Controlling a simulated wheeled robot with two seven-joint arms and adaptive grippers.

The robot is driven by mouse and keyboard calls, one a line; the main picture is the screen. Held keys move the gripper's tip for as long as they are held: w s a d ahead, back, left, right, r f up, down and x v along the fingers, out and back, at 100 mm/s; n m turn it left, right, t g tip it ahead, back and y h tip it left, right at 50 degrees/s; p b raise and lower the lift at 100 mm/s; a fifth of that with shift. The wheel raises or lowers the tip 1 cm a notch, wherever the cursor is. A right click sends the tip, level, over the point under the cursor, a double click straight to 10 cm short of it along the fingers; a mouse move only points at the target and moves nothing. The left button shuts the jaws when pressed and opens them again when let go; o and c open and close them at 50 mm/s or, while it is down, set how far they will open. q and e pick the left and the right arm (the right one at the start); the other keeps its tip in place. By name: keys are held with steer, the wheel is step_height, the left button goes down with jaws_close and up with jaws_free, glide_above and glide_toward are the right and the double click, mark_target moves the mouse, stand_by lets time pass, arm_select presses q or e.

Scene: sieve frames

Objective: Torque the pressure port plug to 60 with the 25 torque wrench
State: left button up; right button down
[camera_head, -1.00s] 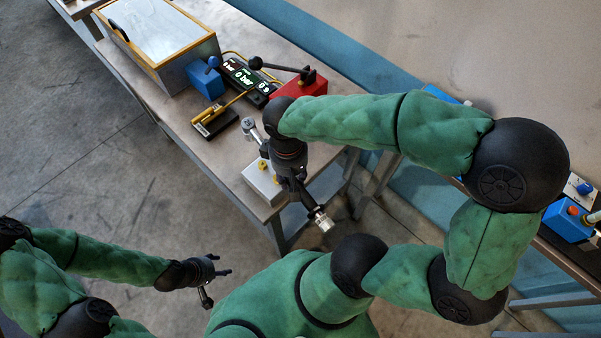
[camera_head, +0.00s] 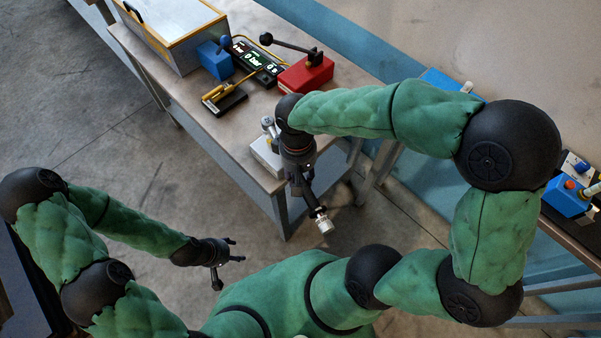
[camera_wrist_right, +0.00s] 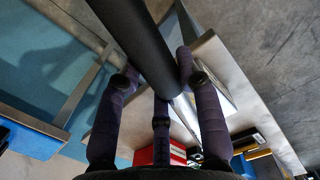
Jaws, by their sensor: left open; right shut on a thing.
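My right gripper (camera_head: 302,185) hangs past the table's front edge, shut on a torque wrench. In the right wrist view my right gripper (camera_wrist_right: 160,85) has its fingers around the wrench's dark handle (camera_wrist_right: 135,35), with a silver shaft beyond. In the head view a silver wrench end (camera_head: 324,224) sticks out below the gripper, and a silver piece (camera_head: 267,122) shows beside the wrist. A pale block (camera_head: 266,156) at the table corner is partly hidden by my right gripper. I cannot make out the pressure port plug. My left gripper (camera_head: 233,260) is open and empty over the floor.
Another bench with a blue box (camera_head: 566,198) stands right.

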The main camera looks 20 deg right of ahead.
steer(key=shift+w+f+b, duration=0.1)
steer(key=shift+f+b, duration=0.25)
steer(key=shift+f, duration=0.4)
steer(key=shift+w+d+r, duration=0.1)
steer(key=shift+d, duration=0.3)
arm_select(q)
steer(key=shift+r+p, duration=0.25)
steer(key=shift+p, duration=0.7)
arm_select(e)
steer(key=w+d+n, duration=0.5)
steer(key=d+n, duration=0.3)
steer(key=d, duration=0.3)
steer(key=shift+h, duration=0.3)
arm_select(q)
steer(key=shift+r, duration=0.15)
arm_select(e)
steer(key=shift+r, duration=0.1)
arm_select(q)
steer(key=shift+f+b, duration=0.45)
steer(key=shift+f, duration=0.15)
arm_select(e)
steer(key=shift+f, duration=1)
